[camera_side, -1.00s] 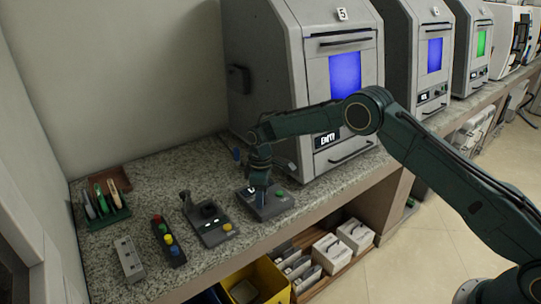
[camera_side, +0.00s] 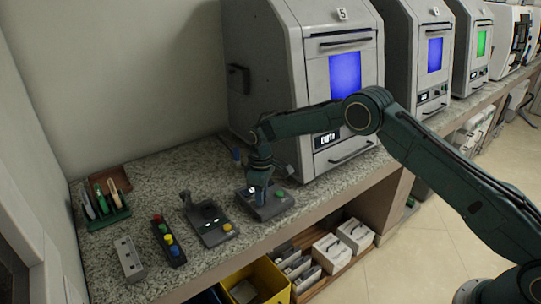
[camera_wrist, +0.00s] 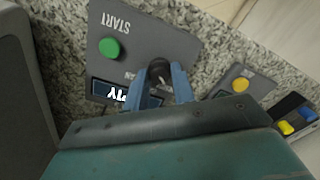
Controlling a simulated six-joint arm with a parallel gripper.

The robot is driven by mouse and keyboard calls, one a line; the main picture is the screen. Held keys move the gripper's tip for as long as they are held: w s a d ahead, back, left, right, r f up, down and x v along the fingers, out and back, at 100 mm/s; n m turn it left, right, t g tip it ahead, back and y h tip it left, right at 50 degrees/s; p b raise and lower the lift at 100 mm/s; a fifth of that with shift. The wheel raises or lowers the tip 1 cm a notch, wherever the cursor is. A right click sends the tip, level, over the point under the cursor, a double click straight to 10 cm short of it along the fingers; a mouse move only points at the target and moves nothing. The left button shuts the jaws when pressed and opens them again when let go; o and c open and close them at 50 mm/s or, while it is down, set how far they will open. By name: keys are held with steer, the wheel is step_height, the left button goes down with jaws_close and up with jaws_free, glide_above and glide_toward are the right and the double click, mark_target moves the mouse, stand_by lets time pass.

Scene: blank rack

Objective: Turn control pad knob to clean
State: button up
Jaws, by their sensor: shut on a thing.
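The control pad (camera_side: 281,207) is a dark grey box on the granite counter, below the machine numbered 5. In the wrist view the pad (camera_wrist: 150,38) shows a green START button (camera_wrist: 110,49), a small lit display (camera_wrist: 108,92) and a black knob (camera_wrist: 159,68). My gripper (camera_side: 258,196) points down over the pad. In the wrist view its blue fingers (camera_wrist: 165,84) are shut on the knob, one on each side. The fingers partly hide the display and the labels around the knob, so I cannot read the knob's setting.
A joystick box with a yellow button (camera_side: 214,226) stands left of the pad. Further left are a strip of coloured buttons (camera_side: 168,241), a grey block (camera_side: 129,259) and a green rack of tools (camera_side: 105,207). The machine (camera_side: 308,87) rises close behind the pad.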

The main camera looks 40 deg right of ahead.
steer(key=m, duration=1)
steer(key=shift+m, duration=0.4)
steer(key=m, duration=0.3)
steer(key=shift+m, duration=0.3)
steer(key=m, duration=0.3)
steer(key=shift+m, duration=0.3)
steer(key=m, duration=0.4)
steer(key=o, duration=1)
steer(key=shift+r, duration=0.1)
